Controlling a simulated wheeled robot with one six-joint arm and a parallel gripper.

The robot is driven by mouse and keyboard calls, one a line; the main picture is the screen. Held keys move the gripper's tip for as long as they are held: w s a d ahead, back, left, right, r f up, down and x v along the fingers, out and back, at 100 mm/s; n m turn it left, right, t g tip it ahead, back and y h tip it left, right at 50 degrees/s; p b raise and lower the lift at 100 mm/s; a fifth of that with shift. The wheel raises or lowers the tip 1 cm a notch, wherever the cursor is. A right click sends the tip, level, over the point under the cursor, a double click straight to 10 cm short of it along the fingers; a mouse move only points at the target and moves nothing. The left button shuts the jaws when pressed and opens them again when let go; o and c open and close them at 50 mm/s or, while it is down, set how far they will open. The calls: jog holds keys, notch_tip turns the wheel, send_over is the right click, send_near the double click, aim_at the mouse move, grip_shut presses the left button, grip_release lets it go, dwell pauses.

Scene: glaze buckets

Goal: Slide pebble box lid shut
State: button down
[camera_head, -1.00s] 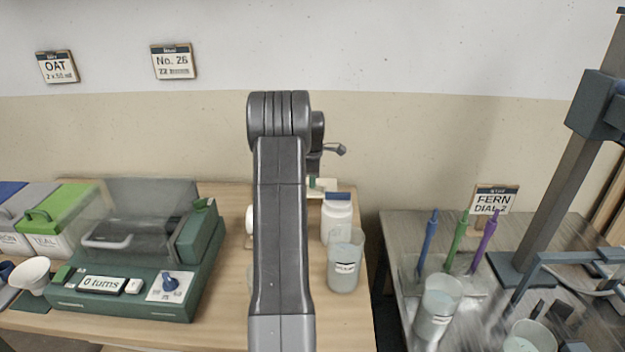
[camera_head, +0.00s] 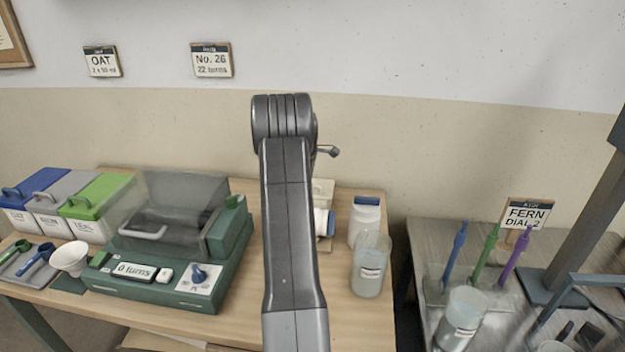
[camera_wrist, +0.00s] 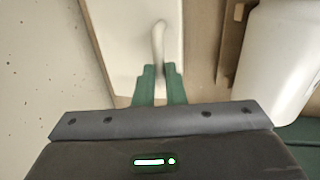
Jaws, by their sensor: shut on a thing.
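In the wrist view, the two green fingertips of my gripper (camera_wrist: 161,83) are shut on a pale upright handle (camera_wrist: 158,38). The handle stands on a cream panel (camera_wrist: 117,38), which may be the pebble box lid; no name shows on it. In the head view, a cream piece (camera_head: 323,188) shows just right of my arm, partly hidden by it. My gripper itself is hidden behind my arm there. I cannot tell how far the lid stands open.
A white jar with a blue cap (camera_head: 364,222) and a clear beaker (camera_head: 371,265) stand right of my arm. A green machine with a clear hood (camera_head: 165,225) stands left. Lidded boxes (camera_head: 85,222) are at far left. A metal table (camera_head: 420,262) is at right.

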jog(key=c, duration=1.5)
grip_release()
jog(key=shift+r, duration=0.1)
jog(key=s+r, duration=0.1)
jog(key=r, duration=0.8)
jog(key=s+r, duration=0.1)
jog(key=r, duration=0.3)
jog(key=shift+s+a+r+b, duration=0.2)
jog(key=shift+s+a+b, duration=0.1)
jog(key=shift+s, duration=0.05)
jog(key=shift+f, duration=0.15)
jog(key=w+f, duration=0.1)
jog(key=f, duration=0.8)
jog(key=w+f, duration=0.1)
jog(key=f, duration=0.3)
jog(key=shift+w+d+f+p, duration=0.25)
jog(key=shift+w+d+p, duration=0.05)
jog(key=shift+w+d, duration=0.1)
jog(key=shift+s+d+r, duration=0.1)
jog(key=shift+s+d, duration=0.05)
jog(key=shift+d, duration=0.2)
jog(key=shift+a, duration=0.1)
